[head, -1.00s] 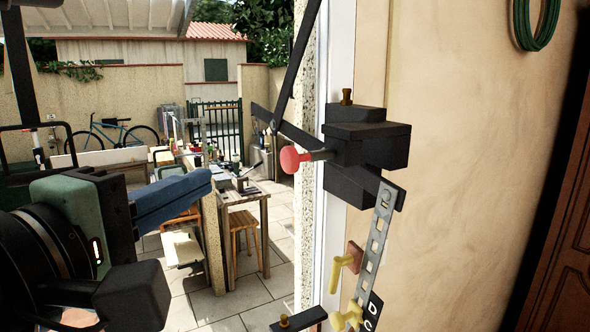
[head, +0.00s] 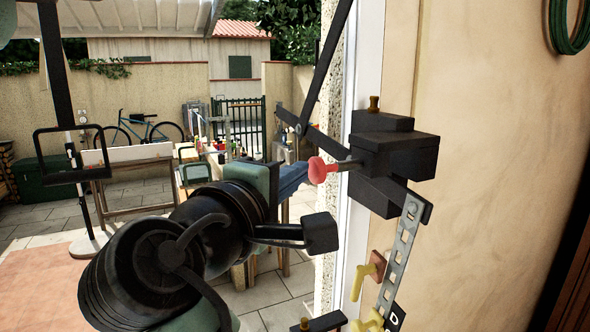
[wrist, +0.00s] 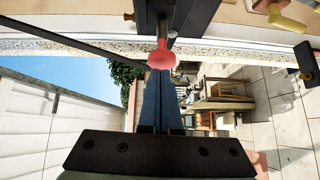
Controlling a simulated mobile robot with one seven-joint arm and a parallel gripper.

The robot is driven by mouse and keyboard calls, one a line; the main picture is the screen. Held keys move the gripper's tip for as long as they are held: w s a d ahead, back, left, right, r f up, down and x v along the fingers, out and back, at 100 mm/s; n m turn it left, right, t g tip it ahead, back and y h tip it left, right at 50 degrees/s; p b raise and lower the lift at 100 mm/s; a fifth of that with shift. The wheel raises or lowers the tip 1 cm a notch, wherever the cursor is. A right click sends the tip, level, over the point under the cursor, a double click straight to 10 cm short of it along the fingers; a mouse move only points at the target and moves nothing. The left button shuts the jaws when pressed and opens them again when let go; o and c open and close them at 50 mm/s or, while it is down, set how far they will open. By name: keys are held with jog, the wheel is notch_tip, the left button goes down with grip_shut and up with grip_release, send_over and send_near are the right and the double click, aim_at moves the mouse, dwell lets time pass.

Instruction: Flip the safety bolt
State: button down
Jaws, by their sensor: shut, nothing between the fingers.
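A black block-like bolt housing (head: 385,152) is mounted on the white door frame. A red round knob (head: 318,170) on a short shaft sticks out from its left side. The wrist view also shows the red knob (wrist: 161,57), just beyond the fingertips. My gripper (head: 302,172), with blue fingers, is shut and empty, its tips close to the knob's left side. In the wrist view the shut fingers (wrist: 160,76) point straight at the knob. I cannot tell whether they touch it. My wrist hides part of the yard behind.
Below the housing hang a perforated metal strip (head: 398,250) and a yellow handle (head: 368,272). Black linkage bars (head: 327,70) run up from near the housing. The beige wall (head: 490,180) bounds the right side. A cluttered workbench stands behind my arm, and the paved yard lies left.

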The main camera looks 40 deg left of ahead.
aim_at(325, 172)
jog(key=w, duration=0.1)
jog(key=w+d, duration=0.2)
jog(key=w, duration=0.1)
jog(key=shift+w, duration=0.1)
jog(key=shift+a, duration=0.1)
dwell(0.4)
